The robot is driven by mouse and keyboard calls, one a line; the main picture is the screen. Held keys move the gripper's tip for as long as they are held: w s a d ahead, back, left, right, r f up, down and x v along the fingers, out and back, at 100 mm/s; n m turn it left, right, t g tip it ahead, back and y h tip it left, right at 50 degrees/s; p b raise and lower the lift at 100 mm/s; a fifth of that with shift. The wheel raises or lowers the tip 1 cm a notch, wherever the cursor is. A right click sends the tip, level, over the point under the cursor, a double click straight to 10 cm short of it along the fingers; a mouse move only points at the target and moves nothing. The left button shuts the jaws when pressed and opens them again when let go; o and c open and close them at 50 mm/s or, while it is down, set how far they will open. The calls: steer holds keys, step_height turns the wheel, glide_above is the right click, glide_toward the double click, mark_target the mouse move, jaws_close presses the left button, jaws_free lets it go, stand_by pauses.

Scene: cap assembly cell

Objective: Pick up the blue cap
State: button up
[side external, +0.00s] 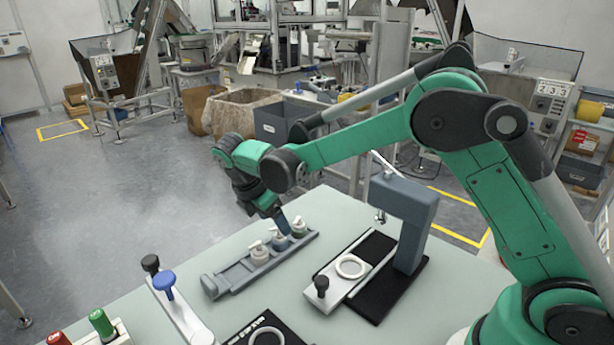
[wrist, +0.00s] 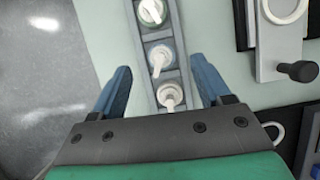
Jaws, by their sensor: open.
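Three pump-style caps with white tops stand in a row in a grey tray (side external: 236,274). The middle cap (side external: 279,242) looks bluish at its base, and I take it as the blue cap. My gripper (side external: 282,222) points down over the far part of the tray. In the wrist view my gripper (wrist: 160,78) is open and empty, its blue fingers on either side of the tray. The lower parts of the caps are partly hidden.
A grey press stand (side external: 404,205) with a white ring (side external: 351,266) and a black knob is right of the tray. A blue-topped knob (side external: 164,281) is at the front left. Green (side external: 101,322) and red buttons stand near the table edge. The table between tray and press is clear.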

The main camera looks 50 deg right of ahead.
mark_target(280, 241)
steer(key=shift+x, duration=1.85)
steer(key=c, duration=0.9)
steer(key=shift+c, duration=0.2)
